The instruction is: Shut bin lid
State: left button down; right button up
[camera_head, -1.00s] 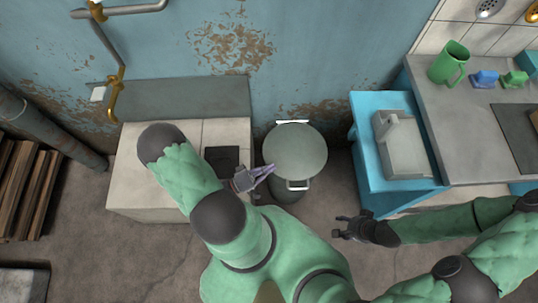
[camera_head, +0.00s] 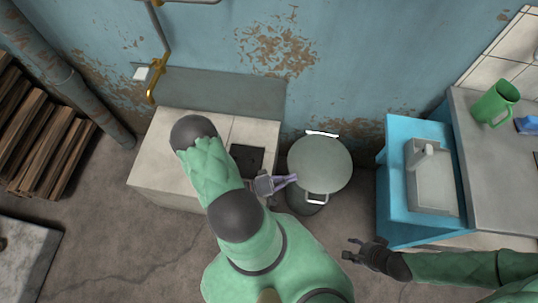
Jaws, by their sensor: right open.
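The bin (camera_head: 305,203) stands on the floor against the blue wall, to the right of the white block. From above I cannot tell whether any gap is left under the lid. My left gripper (camera_head: 292,180) is at the lid's left front edge; its fingers look close together, and whether they touch the lid is unclear. My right gripper (camera_head: 351,249) is open and empty, over the floor to the front right of the bin.
A white tiled block (camera_head: 180,150) with a dark square opening (camera_head: 246,158) is left of the bin. Stacked firewood (camera_head: 40,140) is far left.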

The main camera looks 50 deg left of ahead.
pick_arm(q)
jog(key=r+v, duration=0.3)
jog(key=v, duration=1.1)
jog(key=shift+s+a+f, duration=0.3)
jog(key=shift+s, duration=0.2)
jog(key=w+d+m+g+h+p, duration=0.3)
jog(key=d+m+g+p, duration=0.1)
jog(key=d+g, duration=1.4)
jog(key=w+d+r+y+p, duration=0.3)
jog(key=w+d+r+y, duration=0.1)
jog(key=w+r+y, duration=0.4)
jog(key=shift+w+r+m+y, duration=0.3)
jog(key=shift+w+r, duration=0.35)
jog(key=shift+w, duration=0.15)
jog(key=shift+d, duration=0.15)
